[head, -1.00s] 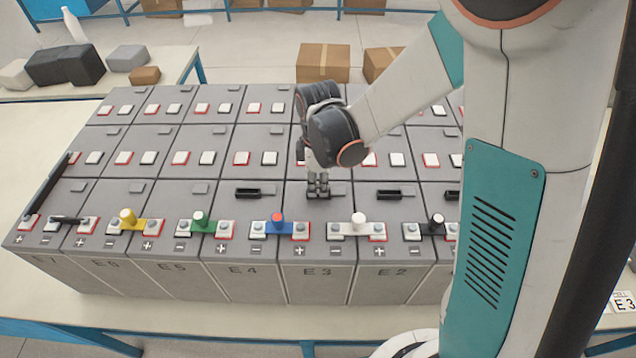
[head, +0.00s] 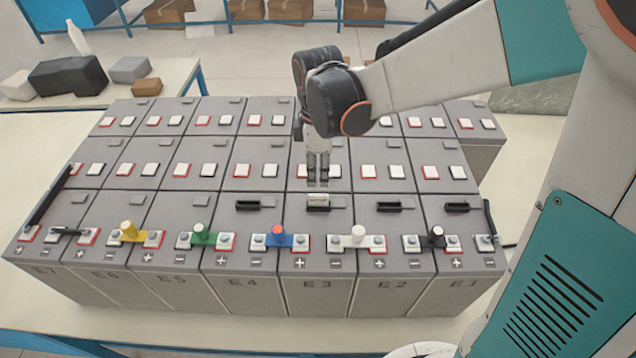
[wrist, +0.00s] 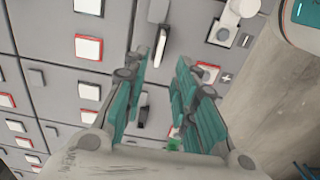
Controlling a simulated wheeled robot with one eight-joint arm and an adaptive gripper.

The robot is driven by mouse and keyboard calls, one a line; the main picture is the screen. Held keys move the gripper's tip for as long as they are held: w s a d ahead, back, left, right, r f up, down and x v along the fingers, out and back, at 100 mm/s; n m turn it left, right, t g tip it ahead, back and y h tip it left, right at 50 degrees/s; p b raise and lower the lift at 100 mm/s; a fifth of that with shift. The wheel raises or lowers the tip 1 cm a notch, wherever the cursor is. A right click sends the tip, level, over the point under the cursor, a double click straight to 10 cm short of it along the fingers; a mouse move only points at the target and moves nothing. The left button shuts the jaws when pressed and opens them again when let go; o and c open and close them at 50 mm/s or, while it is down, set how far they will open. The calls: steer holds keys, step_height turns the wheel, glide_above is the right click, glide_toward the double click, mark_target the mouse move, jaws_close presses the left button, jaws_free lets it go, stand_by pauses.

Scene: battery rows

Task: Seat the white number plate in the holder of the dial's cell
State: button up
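The white number plate (head: 318,200) stands in the holder on top of cell E3, with its pale face towards the head camera. Any writing on it is too small to read. In the wrist view the plate (wrist: 161,47) shows as a thin white edge along the dark holder. I cannot tell whether it sits fully down. My gripper (head: 318,174) is just above and behind the plate, apart from it. In the wrist view the gripper's fingers (wrist: 163,88) are spread with nothing between them. No dial can be made out.
Dark, empty holders stand on cells E4 (head: 262,206), E2 (head: 389,207) and E1 (head: 457,207). Coloured posts on bars line the front terminals, with blue (head: 278,236) and white (head: 358,236) closest. A black bar (head: 54,195) lies across the left cells.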

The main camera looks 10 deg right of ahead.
steer(key=s+d+r+m+t, duration=0.7)
steer(key=s+d+r+m, duration=0.3)
steer(key=s+m, duration=0.4)
steer(key=shift+s+d+r+m, duration=0.15)
steer(key=shift+d+r+m, duration=0.1)
steer(key=shift+m, duration=0.65)
